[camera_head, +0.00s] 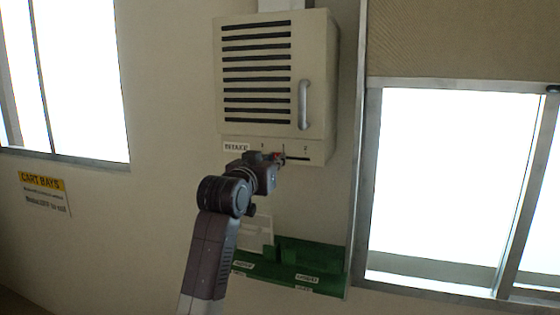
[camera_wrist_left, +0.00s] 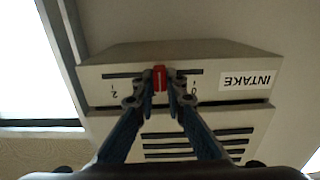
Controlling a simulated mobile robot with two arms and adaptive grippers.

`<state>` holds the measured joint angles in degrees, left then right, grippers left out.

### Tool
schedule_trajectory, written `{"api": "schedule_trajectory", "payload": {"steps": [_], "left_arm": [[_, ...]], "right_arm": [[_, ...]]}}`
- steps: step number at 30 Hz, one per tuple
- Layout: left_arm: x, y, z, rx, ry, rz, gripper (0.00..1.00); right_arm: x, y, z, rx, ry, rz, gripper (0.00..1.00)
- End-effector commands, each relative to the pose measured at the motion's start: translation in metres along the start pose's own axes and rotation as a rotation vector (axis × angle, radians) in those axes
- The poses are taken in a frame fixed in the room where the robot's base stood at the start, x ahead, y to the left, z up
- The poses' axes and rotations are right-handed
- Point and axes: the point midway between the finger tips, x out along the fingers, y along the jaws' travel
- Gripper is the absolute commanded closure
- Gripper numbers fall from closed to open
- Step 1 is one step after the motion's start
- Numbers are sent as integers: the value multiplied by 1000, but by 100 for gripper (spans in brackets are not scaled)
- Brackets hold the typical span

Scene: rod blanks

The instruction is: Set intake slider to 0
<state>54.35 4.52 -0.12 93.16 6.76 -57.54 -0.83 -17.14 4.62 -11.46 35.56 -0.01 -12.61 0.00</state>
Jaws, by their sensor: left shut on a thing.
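The intake unit (camera_head: 275,80) is a beige wall box with dark louvres. Its INTAKE label (camera_head: 236,147) sits at the lower left, beside a slider slot (camera_head: 305,158) marked from 0 at left to 2 at right. The red slider knob (camera_head: 281,154) is near the middle of the slot, with the 1 mark close by. The left wrist view is upside down, with the red knob (camera_wrist_left: 160,76) between 2 at left and 0 at right. My left gripper (camera_head: 276,159) is shut on the knob, one finger on each side. My right gripper is out of view.
A vertical handle (camera_head: 304,105) stands out from the box, above the slot. A green tray (camera_head: 300,278) with labels is on the wall below.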

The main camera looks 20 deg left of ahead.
Motion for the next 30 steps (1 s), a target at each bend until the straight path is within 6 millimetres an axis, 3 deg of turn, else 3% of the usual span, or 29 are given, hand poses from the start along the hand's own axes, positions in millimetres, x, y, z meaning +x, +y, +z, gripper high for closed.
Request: {"api": "schedule_trajectory", "payload": {"steps": [3, 9, 18, 19, 23, 30], "left_arm": [[0, -29, -1, 4, 0, -8, 100], [-1, -51, -2, 2, 2, -6, 100], [-1, -53, -2, 2, 3, -7, 100], [-1, -53, -2, 2, 3, -7, 86], [-1, -52, -2, 2, 3, -6, 71], [-1, -51, -1, 2, 2, -4, 71]], "right_arm": [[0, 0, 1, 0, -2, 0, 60], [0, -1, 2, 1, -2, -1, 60], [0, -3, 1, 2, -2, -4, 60], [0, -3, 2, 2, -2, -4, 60], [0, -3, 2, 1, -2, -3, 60], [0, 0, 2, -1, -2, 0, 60]]}}
